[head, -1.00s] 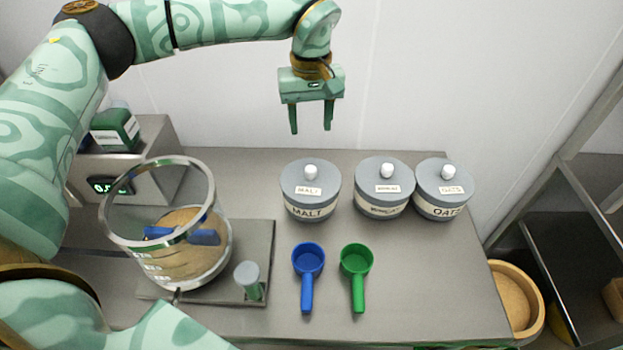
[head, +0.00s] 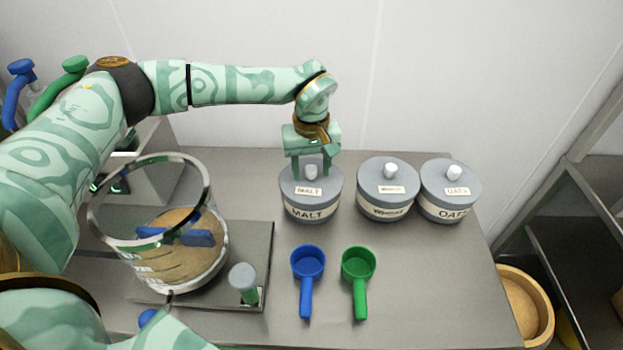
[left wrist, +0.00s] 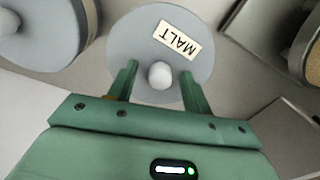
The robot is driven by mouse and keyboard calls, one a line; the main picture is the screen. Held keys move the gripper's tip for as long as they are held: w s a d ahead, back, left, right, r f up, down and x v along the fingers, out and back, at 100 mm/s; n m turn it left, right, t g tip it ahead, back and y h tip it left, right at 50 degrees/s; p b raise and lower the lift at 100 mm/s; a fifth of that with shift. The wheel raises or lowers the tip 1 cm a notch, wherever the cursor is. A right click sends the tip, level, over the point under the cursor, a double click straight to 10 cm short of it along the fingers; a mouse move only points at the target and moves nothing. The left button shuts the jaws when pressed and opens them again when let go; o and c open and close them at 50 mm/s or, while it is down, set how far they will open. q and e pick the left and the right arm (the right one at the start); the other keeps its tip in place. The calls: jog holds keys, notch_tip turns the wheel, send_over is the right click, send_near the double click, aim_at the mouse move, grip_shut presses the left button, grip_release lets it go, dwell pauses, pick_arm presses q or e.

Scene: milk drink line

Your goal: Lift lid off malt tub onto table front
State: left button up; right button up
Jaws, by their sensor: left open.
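The malt tub (head: 308,212) stands upright at the back middle of the table, with a white band reading MALT. Its grey-blue lid (head: 324,192) is on it, with a white knob and a small MALT label. My left gripper (head: 311,172) is open over the lid, its fingers pointing down on either side of the knob (head: 311,171). In the left wrist view the knob (left wrist: 160,75) lies between the two fingertips (left wrist: 158,72), with gaps on both sides. The lid (left wrist: 125,45) also shows there. My right gripper is not in view.
Two more lidded tubs, the middle one (head: 385,204) and the oats one (head: 445,207), stand right of the malt tub. A blue scoop (head: 306,285) and a green scoop (head: 359,285) lie in front. A clear vessel (head: 170,250) stands at left. The table's front right (head: 440,300) is clear.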

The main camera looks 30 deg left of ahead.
pick_arm(q)
grip_shut()
jog(key=shift+r, duration=0.1)
